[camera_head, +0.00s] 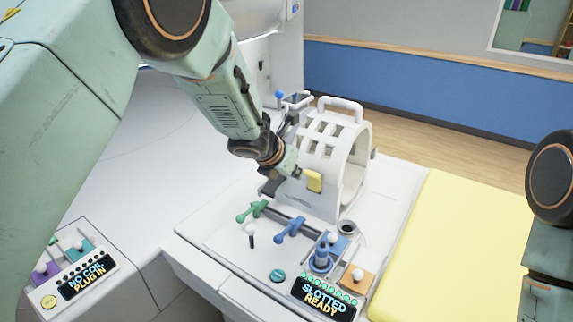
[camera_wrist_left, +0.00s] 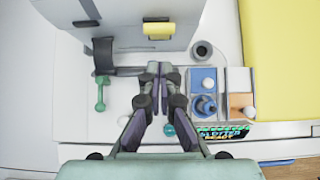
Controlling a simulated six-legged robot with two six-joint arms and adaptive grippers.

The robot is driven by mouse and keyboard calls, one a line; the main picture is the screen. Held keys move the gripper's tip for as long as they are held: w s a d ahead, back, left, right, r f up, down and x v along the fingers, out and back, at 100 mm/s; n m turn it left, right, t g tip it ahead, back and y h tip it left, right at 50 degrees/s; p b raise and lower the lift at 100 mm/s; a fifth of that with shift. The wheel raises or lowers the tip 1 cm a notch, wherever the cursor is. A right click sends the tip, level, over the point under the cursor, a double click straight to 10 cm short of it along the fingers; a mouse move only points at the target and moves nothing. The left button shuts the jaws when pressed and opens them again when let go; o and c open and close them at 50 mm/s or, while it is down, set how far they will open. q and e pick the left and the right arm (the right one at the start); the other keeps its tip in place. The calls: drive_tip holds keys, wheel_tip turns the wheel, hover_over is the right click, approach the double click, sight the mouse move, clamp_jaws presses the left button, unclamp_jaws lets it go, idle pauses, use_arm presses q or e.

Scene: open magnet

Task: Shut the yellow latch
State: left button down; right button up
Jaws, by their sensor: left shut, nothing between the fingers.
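The yellow latch (camera_head: 313,181) is a small block on the lower side of the white, arch-shaped coil (camera_head: 340,135). It also shows in the left wrist view (camera_wrist_left: 158,30), near the top, on the coil's edge. My left gripper (camera_head: 272,186) is beside the coil, left of the latch in the head view. In the left wrist view my left gripper (camera_wrist_left: 158,68) has its fingertips together and empty, a little below the latch and apart from it in the picture. The gap in depth is hard to tell. My right gripper is out of view.
Green (camera_head: 252,211) and blue (camera_head: 290,230) levers stand in front of the coil. A blue connector (camera_head: 321,258) and a display reading "SLOTTED READY" (camera_head: 323,298) are nearer. A yellow pad (camera_head: 460,240) lies right. A "NO COIL PLUG IN" panel (camera_head: 86,277) is at left.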

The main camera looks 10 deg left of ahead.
use_arm(q)
drive_tip(key=v, duration=0.6)
idle(0.3)
